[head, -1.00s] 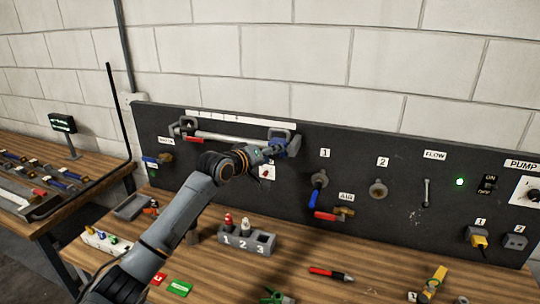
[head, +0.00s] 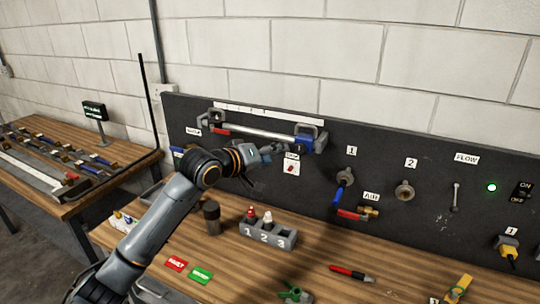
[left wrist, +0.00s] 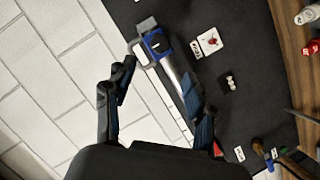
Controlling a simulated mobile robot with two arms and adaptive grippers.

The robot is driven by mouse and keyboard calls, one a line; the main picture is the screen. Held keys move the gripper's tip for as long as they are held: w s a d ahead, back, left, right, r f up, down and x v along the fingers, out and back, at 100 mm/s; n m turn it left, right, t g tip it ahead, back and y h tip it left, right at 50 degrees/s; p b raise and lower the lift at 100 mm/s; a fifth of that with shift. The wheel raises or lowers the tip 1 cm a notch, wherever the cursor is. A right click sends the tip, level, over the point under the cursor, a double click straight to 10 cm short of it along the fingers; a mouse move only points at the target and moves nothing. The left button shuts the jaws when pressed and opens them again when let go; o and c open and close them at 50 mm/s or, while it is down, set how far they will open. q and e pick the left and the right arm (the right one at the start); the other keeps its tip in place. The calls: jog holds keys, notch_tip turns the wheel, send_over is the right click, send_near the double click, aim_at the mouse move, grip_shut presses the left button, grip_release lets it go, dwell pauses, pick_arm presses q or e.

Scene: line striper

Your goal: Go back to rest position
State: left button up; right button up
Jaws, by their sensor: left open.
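My left gripper (head: 264,157) is open and empty in the head view, in front of the black panel and just below a grey metal tube (head: 262,132). The tube sits level between two grey brackets, with a blue part (head: 305,139) at its right end and a red part (head: 221,130) near its left. In the left wrist view my two dark fingers (left wrist: 160,92) are spread apart, and the tube (left wrist: 178,68) with its blue end (left wrist: 156,43) lies beyond them. I cannot judge the gap exactly. My right gripper is not in view.
The panel (head: 430,150) carries valves, a wrench and a green light (head: 491,188). Another bench (head: 130,160) stands left.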

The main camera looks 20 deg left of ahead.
pick_arm(q)
jog(key=shift+s+r, duration=0.1)
jog(key=shift+s, duration=0.2)
